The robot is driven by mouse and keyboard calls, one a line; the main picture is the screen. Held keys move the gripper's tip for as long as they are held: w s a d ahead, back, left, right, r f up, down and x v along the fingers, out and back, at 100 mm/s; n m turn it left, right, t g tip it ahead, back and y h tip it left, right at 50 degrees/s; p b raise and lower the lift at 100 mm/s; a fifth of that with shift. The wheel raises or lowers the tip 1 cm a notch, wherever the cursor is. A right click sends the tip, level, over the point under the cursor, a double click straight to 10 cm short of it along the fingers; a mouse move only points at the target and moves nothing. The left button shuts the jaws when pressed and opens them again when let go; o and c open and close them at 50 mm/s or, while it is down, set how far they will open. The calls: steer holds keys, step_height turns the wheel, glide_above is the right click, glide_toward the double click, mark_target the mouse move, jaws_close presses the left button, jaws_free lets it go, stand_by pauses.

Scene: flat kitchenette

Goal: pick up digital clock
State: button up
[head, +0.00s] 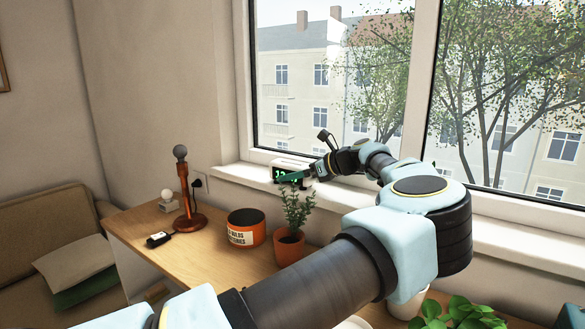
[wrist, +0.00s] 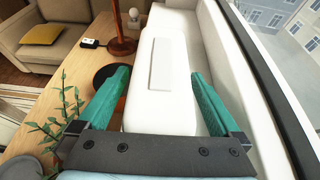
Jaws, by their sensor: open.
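The digital clock (head: 281,173) sits on the white windowsill, a black face with green digits and a white top. In the wrist view the white body of the clock (wrist: 160,80) lies between the two green fingers of my gripper (wrist: 163,88). The fingers are open, one on each side of the clock, with a gap on the right side.
A wooden desk (head: 165,251) below the sill holds a lamp (head: 185,195), an orange pot (head: 246,228), a potted plant (head: 290,235) and a small black box (head: 158,239). The window stands close behind the sill. A sofa (head: 50,235) is at the left.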

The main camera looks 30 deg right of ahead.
steer(key=shift+w+a+f, duration=0.15)
steer(key=shift+w+f, duration=0.05)
steer(key=shift+w, duration=0.05)
steer(key=shift+c, duration=0.2)
jaws_close()
stand_by(0.5)
